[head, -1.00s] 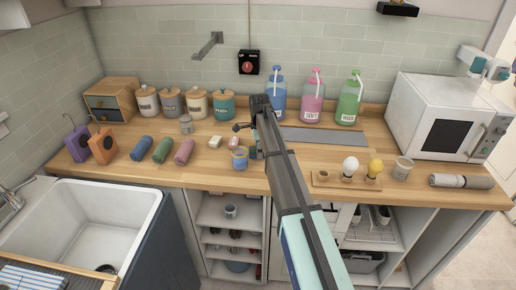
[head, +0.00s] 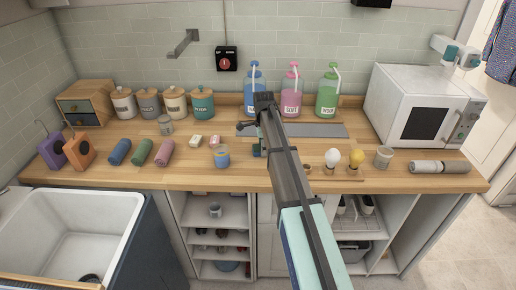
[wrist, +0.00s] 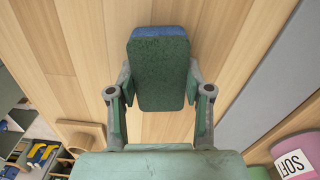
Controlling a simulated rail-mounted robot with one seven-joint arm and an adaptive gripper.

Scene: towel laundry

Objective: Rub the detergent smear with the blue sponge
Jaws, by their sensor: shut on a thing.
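The blue sponge (wrist: 158,75) shows in the wrist view as a block with a dark green face and a blue far edge. My gripper (wrist: 160,98) is shut on it, with one finger on each side. In the head view my gripper (head: 257,140) is over the wooden counter (head: 190,181), just left of the grey strip (head: 315,130). A small bit of the sponge (head: 257,151) shows below it. I cannot tell whether the sponge touches the counter. I cannot make out the detergent smear in either view.
A blue jar (head: 221,156) and two small bars (head: 196,141) stand left of my gripper. Blue, pink (head: 291,95) and green pump bottles stand behind. Bulbs (head: 332,158) on a stand are to the right, partly behind my arm. The microwave (head: 420,105) is farther right.

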